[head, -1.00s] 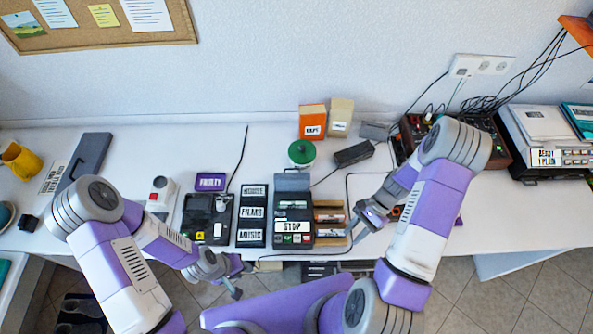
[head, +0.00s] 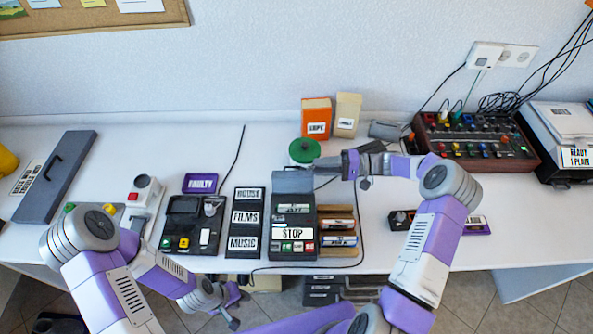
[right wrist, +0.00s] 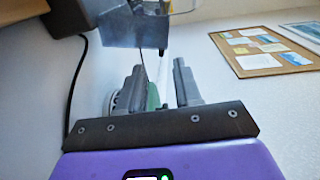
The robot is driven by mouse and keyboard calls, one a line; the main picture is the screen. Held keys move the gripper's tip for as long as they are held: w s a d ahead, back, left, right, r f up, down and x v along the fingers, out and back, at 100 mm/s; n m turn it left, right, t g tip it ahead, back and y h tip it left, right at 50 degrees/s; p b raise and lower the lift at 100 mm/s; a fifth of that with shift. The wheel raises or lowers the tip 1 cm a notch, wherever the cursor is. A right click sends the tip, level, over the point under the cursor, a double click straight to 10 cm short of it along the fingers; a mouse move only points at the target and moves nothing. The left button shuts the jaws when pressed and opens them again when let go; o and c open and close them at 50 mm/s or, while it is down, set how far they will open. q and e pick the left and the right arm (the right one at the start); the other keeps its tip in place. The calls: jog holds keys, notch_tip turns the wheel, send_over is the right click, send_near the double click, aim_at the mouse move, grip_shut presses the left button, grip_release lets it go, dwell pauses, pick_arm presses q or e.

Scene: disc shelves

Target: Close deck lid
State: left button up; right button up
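The black deck (head: 291,229) with the STOP label stands on the table in the middle of the head view. Its grey lid (head: 292,181) is raised at the back edge, and a labelled cassette lies in the bay in front of it. My right gripper (head: 338,164) is just right of the lid. In the right wrist view its fingers (right wrist: 160,88) are apart with nothing held between them. A grey panel, likely the lid (right wrist: 115,28), shows above them. I cannot tell whether they touch. My left gripper (head: 238,306) hangs open and empty near the table's front edge.
A cassette rack (head: 337,229) stands right of the deck, a labelled rack (head: 245,217) left of it. A green-topped round container (head: 304,151) and boxes (head: 316,117) stand behind. Another black device (head: 191,229) is at left. A mixer (head: 470,140) is at right.

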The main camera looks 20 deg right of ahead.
aim_at(297, 167)
jog(key=shift+y, duration=0.4)
jog(key=b+x, duration=0.1)
jog(key=x, duration=0.7)
jog(key=shift+w+f, duration=0.15)
grip_shut()
jog(key=shift+f, duration=0.1)
